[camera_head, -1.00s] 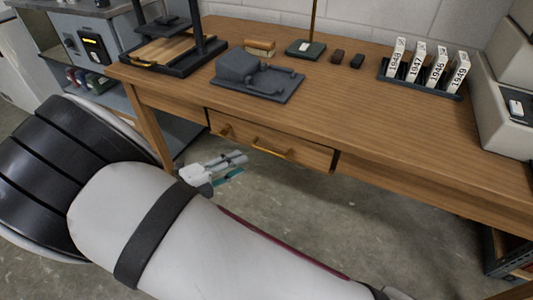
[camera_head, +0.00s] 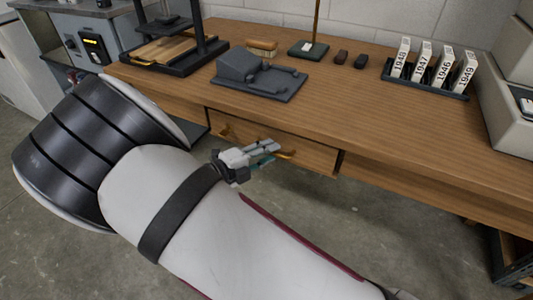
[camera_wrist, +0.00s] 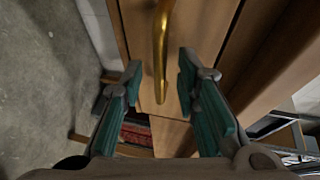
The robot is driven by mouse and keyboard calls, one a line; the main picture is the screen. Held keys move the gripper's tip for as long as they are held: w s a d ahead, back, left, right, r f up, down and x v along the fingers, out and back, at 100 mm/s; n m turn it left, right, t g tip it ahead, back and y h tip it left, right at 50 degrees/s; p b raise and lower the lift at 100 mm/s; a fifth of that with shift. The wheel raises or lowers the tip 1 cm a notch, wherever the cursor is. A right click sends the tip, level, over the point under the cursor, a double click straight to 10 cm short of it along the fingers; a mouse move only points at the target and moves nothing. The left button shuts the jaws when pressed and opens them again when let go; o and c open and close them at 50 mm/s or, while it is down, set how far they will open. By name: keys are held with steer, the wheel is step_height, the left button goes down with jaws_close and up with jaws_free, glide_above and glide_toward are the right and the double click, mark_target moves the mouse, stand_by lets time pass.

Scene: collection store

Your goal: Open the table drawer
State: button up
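The wooden table (camera_head: 400,130) has a shut-looking drawer (camera_head: 318,159) in its front, with a brass bar handle (camera_head: 284,154). My gripper (camera_head: 270,148) is at the drawer front, by the handle, and overlaps part of it in the head view. In the wrist view, the handle (camera_wrist: 162,45) runs down between the two teal-padded fingers of my gripper (camera_wrist: 158,85). The fingers are apart, one on each side of the handle, and I see a gap on both sides. The drawer front (camera_wrist: 190,50) lies just beyond the fingertips.
On the table stand a grey device (camera_head: 255,75), a dark press (camera_head: 170,50), a brush (camera_head: 262,47) and a rack of numbered cards (camera_head: 425,88). Grey boxes (camera_head: 505,100) are at the right end. The concrete floor (camera_head: 400,240) in front is clear.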

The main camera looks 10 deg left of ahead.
jaws_close()
steer(key=s+a+p, duration=0.4)
steer(key=s+a, duration=0.1)
steer(key=s, duration=0.9)
steer(key=s+a+p, duration=0.5)
steer(key=s, duration=0.9)
steer(key=shift+a, duration=0.2)
steer(key=shift+o, duration=0.6)
jaws_free()
steer(key=shift+s, duration=0.1)
steer(key=v, duration=1.2)
